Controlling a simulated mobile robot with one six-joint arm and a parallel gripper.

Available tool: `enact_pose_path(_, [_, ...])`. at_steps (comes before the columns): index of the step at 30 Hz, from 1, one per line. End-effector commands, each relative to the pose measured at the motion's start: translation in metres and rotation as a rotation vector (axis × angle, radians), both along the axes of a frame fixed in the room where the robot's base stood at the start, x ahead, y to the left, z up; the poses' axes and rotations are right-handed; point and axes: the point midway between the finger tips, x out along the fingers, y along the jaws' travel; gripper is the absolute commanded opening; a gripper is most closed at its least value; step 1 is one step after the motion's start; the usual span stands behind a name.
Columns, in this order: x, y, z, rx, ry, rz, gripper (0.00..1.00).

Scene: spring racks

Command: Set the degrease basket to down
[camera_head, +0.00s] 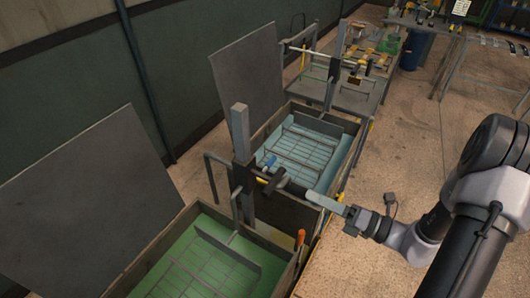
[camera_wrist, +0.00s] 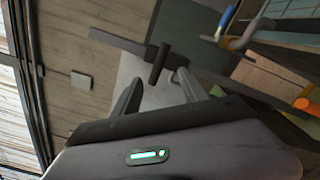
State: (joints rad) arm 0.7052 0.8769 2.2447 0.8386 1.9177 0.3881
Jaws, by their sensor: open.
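Two tanks with wire baskets show in the head view: a green-liquid tank (camera_head: 283,279) at the front and a teal-liquid tank (camera_head: 351,137) behind it. No readable label shows which basket is the degrease one. Between them stands a grey post (camera_head: 240,133) with a dark crossbar handle (camera_head: 273,184). My gripper (camera_head: 312,197) is open and empty, just right of this handle. In the wrist view, a dark peg (camera_wrist: 158,63) appears just beyond and between my open fingers (camera_wrist: 155,92). I see no clear contact.
A blue-handled lever (camera_head: 271,162) is by the post, and an orange-handled lever (camera_head: 301,237) is at the green tank's right corner. Large grey panels (camera_head: 95,205) lean at the left. Open floor (camera_head: 400,150) lies right of the tanks. A blue bin (camera_head: 415,50) stands farther back.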

Motion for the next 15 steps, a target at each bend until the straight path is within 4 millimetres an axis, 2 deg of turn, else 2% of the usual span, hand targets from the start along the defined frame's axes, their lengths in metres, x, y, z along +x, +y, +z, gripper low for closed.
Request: enact_pose_path(15, [0.064,0.101,0.000,-0.005,-0.004,0.011,0.51])
